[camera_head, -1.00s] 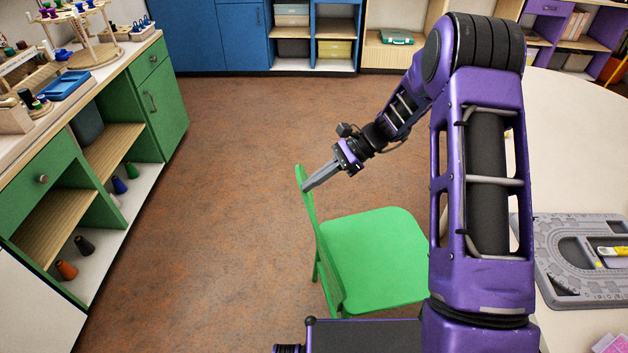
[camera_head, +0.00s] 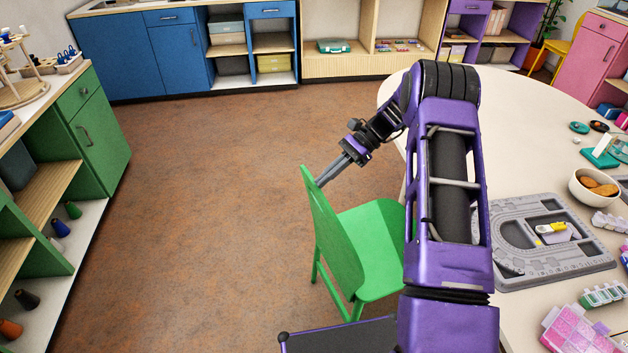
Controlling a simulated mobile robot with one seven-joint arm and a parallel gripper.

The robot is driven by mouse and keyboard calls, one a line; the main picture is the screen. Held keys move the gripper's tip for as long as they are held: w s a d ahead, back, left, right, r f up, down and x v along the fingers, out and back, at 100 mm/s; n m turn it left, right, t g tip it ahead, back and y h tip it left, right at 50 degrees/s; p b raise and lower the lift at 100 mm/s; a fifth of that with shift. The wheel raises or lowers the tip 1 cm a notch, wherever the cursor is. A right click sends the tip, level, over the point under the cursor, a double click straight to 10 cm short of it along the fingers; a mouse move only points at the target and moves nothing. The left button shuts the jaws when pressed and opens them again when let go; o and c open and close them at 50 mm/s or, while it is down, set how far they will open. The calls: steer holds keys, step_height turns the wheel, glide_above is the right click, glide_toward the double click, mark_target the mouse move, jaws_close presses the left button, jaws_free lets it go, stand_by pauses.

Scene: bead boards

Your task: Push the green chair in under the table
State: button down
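The green chair (camera_head: 371,244) stands on the brown floor, left of the cream table (camera_head: 540,110). Its backrest (camera_head: 330,228) is on the left and its seat reaches toward the table. My purple arm hides the seat's right part and the table edge beside it. My gripper (camera_head: 321,184) points down and left, with its fingertips at the top of the backrest. I cannot tell whether they touch it. The two grey fingers look close together, and whether they are open or shut is not clear.
A grey bead board (camera_head: 548,268), a bowl (camera_head: 594,188) and a pink bead box (camera_head: 578,330) are on the table. A green cabinet (camera_head: 88,140) stands at the left, blue cabinets (camera_head: 155,58) at the back. The floor between is clear.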

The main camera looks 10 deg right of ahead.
steer(key=shift+w+d+f, duration=0.1)
steer(key=shift+d+f, duration=0.2)
steer(key=shift+d, duration=0.2)
steer(key=shift+d+f, duration=0.25)
steer(key=shift+d, duration=0.25)
steer(key=shift+w+r+p, duration=0.1)
steer(key=shift+r+p, duration=0.5)
steer(key=shift+r, duration=0.15)
steer(key=w+d+b, duration=0.1)
steer(key=w+d, duration=0.2)
steer(key=d, duration=0.7)
steer(key=shift+w+d+r, duration=0.25)
steer(key=shift+w, duration=0.05)
